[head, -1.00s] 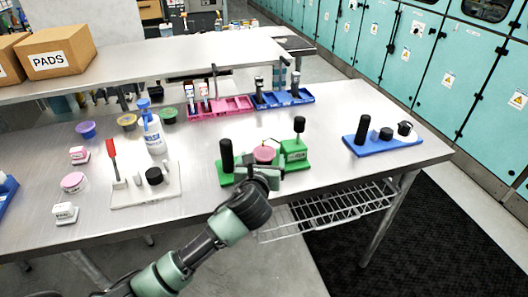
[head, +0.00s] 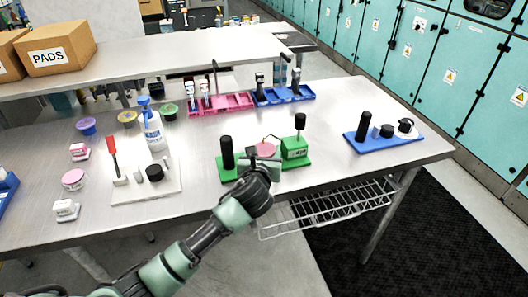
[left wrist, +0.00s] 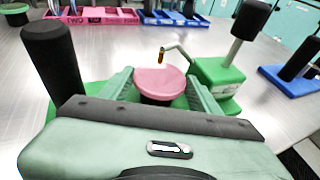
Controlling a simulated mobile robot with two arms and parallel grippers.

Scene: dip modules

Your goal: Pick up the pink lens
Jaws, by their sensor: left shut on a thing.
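The pink lens (head: 265,149) is a round pink disc at the green stand (head: 228,174), between a black post and a green block (head: 294,147). In the left wrist view the lens (left wrist: 160,82) sits between the two green fingers of my left gripper (left wrist: 160,96). The gripper is shut on it from the front side. A dark part shows just under the disc. Whether the lens touches the stand is hard to tell. My wrist hides part of the stand in the head view. My right gripper is not in view.
A black post (left wrist: 55,65) stands close left of my gripper, and the green block with a black knob close right. A thin bent rod (left wrist: 180,50) reaches over behind the lens. A blue stand (head: 384,142) is at the right. Pink (head: 222,112) and blue trays lie behind.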

